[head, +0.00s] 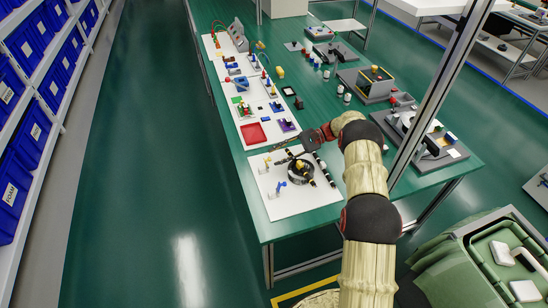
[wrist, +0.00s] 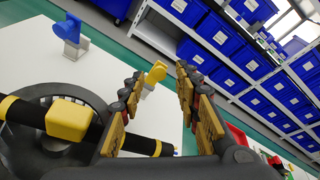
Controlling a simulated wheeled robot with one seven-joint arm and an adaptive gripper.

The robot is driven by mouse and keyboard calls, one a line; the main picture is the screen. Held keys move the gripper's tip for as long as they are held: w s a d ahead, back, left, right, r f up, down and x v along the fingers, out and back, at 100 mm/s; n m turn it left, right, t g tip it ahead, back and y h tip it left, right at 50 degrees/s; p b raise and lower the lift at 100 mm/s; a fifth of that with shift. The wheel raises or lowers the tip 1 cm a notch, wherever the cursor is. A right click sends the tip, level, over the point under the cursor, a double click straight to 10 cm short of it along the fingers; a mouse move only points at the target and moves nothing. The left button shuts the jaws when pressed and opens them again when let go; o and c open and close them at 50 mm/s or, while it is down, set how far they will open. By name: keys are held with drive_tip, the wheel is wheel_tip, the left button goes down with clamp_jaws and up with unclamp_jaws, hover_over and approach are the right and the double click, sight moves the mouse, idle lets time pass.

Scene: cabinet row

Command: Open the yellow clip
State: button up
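The yellow clip (wrist: 155,74) stands on a pale base on the white board (wrist: 90,75), beyond my fingertips in the wrist view. It shows between the two fingers, with part of its base hidden by the left finger. In the head view the yellow clip (head: 267,162) is small, near the board's upper left. My gripper (wrist: 158,100) is open, with nothing held between the fingers. In the head view my gripper (head: 285,149) is over the far side of the board, close to the clip. Whether it touches the clip cannot be told.
A blue clip (wrist: 69,29) stands on the same board. A black ring with a yellow block (wrist: 68,118) and a yellow-banded black rod lies close to my left finger. A red tray (head: 253,132) is on the neighbouring board. Blue bins line shelves beyond the aisle.

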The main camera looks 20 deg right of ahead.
drive_tip(key=v, duration=1)
